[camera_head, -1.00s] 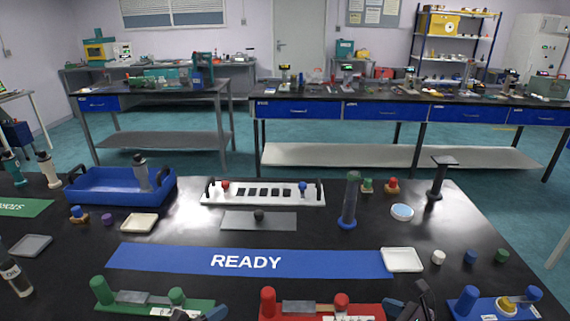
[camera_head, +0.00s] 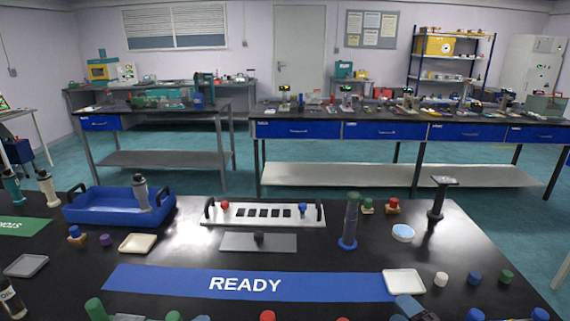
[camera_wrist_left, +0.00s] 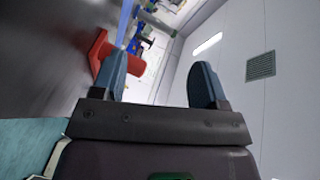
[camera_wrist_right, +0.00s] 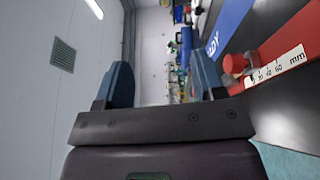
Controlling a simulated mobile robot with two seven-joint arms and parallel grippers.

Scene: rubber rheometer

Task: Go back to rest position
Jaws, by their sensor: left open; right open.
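My right gripper (camera_head: 410,308) shows at the bottom edge of the head view, right of centre, just below the white tray (camera_head: 403,282). In the right wrist view its two blue fingers (camera_wrist_right: 162,80) are spread with nothing between them. My left gripper is at most a sliver at the bottom edge of the head view. In the left wrist view its fingers (camera_wrist_left: 160,82) are spread and empty. A red fixture (camera_wrist_left: 98,52) lies beyond its left finger; I cannot tell whether they touch.
The black table holds a blue READY strip (camera_head: 180,281), a blue tray (camera_head: 90,212), a white rack (camera_head: 265,221) and a blue-based cylinder (camera_head: 349,225). A red fixture with a mm scale (camera_wrist_right: 290,40) lies right of my right gripper's fingers. Small coloured caps stand at right.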

